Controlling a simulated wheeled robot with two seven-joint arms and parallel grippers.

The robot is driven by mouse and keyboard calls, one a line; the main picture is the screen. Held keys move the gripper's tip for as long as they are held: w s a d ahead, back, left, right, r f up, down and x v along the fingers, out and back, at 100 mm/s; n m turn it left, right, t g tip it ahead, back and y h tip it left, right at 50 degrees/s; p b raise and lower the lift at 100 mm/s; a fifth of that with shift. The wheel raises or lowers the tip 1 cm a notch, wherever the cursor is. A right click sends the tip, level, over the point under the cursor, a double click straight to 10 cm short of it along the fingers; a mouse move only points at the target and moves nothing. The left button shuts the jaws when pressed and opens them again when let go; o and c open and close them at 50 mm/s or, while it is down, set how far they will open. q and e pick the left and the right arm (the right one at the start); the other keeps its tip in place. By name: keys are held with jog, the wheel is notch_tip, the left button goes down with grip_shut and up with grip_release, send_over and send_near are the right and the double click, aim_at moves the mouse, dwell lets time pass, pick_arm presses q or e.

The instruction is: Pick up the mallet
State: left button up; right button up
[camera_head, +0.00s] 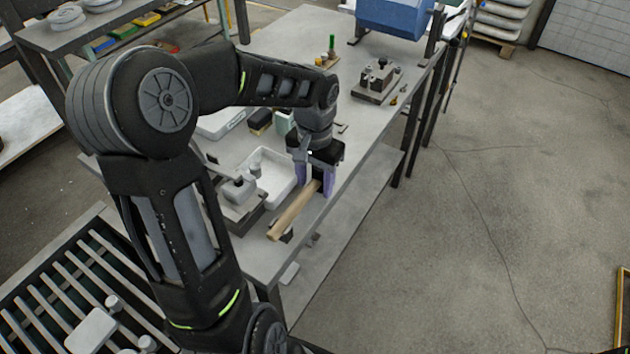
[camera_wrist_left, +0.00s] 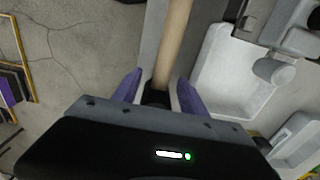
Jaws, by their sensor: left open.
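The mallet's pale wooden handle (camera_head: 293,212) lies slantwise near the front edge of the workbench. My left gripper (camera_head: 315,187) is open above the bench, its purple fingers pointing down on either side of the handle's far end. In the left wrist view the handle (camera_wrist_left: 173,45) runs from the top edge down into the gap between the open fingers (camera_wrist_left: 157,88), with space visible beside it. A dark part shows at the handle's end between the fingers; I cannot tell whether it is the mallet's head. My right gripper is not in view.
A white tray (camera_head: 285,186) and a grey metal fixture (camera_head: 238,194) stand just left of the handle. Another fixture (camera_head: 378,80) and a blue machine (camera_head: 393,17) are farther back on the bench (camera_head: 375,135). A roller conveyor (camera_head: 65,300) is at lower left.

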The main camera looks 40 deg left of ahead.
pick_arm(q)
jog(key=shift+f, duration=0.1)
jog(key=shift+c, duration=0.4)
grip_shut()
dwell(0.5)
dwell(0.9)
